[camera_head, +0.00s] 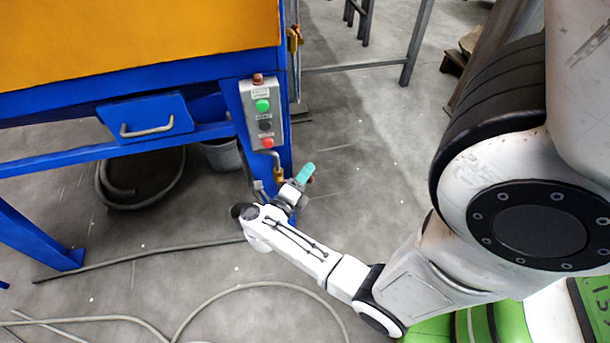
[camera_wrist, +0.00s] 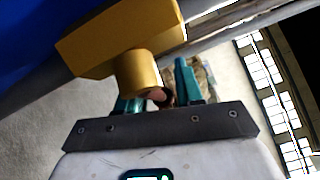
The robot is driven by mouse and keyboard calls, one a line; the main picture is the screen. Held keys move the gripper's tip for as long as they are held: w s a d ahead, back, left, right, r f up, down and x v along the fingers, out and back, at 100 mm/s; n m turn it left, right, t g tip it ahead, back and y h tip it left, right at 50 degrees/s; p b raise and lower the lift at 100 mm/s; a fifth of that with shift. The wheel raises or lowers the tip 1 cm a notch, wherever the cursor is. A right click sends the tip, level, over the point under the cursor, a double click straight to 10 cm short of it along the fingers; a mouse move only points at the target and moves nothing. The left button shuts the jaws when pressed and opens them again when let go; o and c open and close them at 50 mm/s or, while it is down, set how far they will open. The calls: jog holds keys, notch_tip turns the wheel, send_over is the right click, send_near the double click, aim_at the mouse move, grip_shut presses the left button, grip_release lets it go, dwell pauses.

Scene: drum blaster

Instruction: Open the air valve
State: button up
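The air valve shows as a brass fitting (camera_head: 278,174) on a pipe below the button box in the head view. In the wrist view a large brass valve body (camera_wrist: 118,38) with a round stub fills the upper left, very close to the camera. My gripper (camera_head: 304,173), with teal fingers, is just right of the fitting in the head view. In the wrist view its fingers (camera_wrist: 160,85) stand apart, and the brass stub partly hides the left one. A small reddish part (camera_head: 311,180) shows beside the fingers; I cannot tell whether they touch it.
A grey button box (camera_head: 264,115) is on the blue machine leg (camera_head: 234,97) above the fitting. A blue drawer (camera_head: 147,119) with a metal handle is to its left. Hoses (camera_head: 140,258) lie across the concrete floor. A grey metal frame (camera_head: 414,45) stands at the back.

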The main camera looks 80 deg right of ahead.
jog(key=shift+c, duration=0.4)
grip_shut()
jog(key=shift+f, duration=0.1)
jog(key=shift+w+a+f+m+t+y+p, duration=0.15)
jog(key=shift+w+f+m+t+y+p, duration=0.15)
jog(key=shift+f+m+t+y+p, duration=0.4)
jog(key=shift+w+a+f+m+t+y+p, duration=0.15)
jog(key=shift+w+f+m+t+y+p, duration=0.2)
jog(key=shift+f+m+y+p, duration=0.6)
jog(key=shift+w+a+f+m+t+y+p, duration=0.15)
jog(key=shift+w+f+m+t+y+p, duration=0.35)
jog(key=shift+p, duration=0.45)
jog(key=shift+s+r, duration=0.1)
jog(key=shift+s, duration=0.1)
